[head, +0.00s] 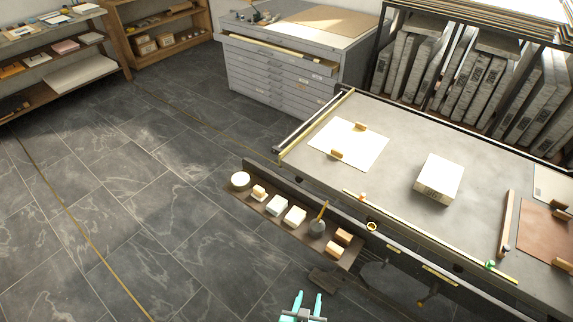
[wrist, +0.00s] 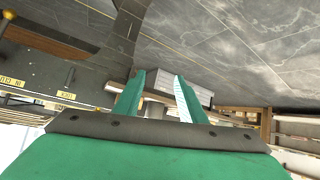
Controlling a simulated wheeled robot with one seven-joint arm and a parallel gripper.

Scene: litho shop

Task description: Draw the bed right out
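The bed appears to be the long grey slab (head: 400,150) in a dark frame at the right of the head view; I cannot tell how far it is drawn out. A white sheet (head: 338,157) with two wooden blocks and a pale stone block (head: 439,178) lie on it. A brass ring (head: 372,226) and a yellow label (head: 440,273) show along its front side. My gripper (head: 307,303) is low at the bottom, in front of the dark frame and apart from it. In the wrist view my gripper (wrist: 158,97) has its teal fingers spread, with nothing between them.
A narrow shelf (head: 236,192) with sponges, blocks and a pot juts from the frame's front. A grey drawer cabinet (head: 270,75) stands behind, with one drawer partly open. Stone racks (head: 480,75) stand back right. The tiled floor (head: 130,200) is clear at left.

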